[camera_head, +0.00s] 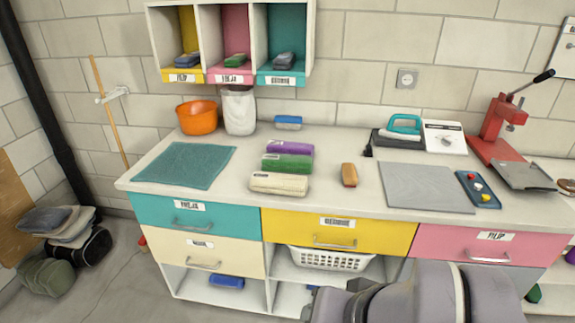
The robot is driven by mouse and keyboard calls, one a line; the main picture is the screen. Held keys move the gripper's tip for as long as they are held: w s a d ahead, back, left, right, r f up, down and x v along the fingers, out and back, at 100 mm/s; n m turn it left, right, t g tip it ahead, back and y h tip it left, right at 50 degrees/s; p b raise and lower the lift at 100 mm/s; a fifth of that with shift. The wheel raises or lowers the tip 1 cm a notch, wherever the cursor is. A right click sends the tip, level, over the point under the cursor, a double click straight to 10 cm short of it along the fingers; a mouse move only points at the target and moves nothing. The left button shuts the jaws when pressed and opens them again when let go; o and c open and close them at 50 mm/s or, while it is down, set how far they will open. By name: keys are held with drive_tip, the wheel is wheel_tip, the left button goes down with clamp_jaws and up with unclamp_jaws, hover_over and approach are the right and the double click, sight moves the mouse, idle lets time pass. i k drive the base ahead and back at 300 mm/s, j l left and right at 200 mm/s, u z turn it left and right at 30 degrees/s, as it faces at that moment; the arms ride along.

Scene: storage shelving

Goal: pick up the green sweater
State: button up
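A folded green sweater (287,163) lies on the white countertop, in the middle of a short row of folded garments. A purple folded garment (290,148) lies just behind it, and a cream folded one (279,183) lies just in front. The three are close together, and I cannot tell whether they touch. Grey links of my arm show at the bottom edge, in front of the drawers and below the counter. I cannot make out the fingers of my gripper, and no garment is seen held.
A teal cloth (186,165) lies to the left and a brown brush-like block (349,175) to the right. An orange bowl (197,117) and white container (239,110) stand behind. Cubbies (233,77) hang above. A grey mat (425,187) and red press (496,133) are farther right.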

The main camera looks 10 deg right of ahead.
sight(271, 163)
drive_tip(key=i+j+z, duration=0.2)
drive_tip(key=i, duration=0.4)
drive_tip(key=i+j+z, duration=0.2)
drive_tip(key=i+j, duration=0.2)
drive_tip(key=i, duration=0.15)
drive_tip(key=i+j+z, duration=0.2)
drive_tip(key=i+j, duration=0.25)
drive_tip(key=i, duration=0.1)
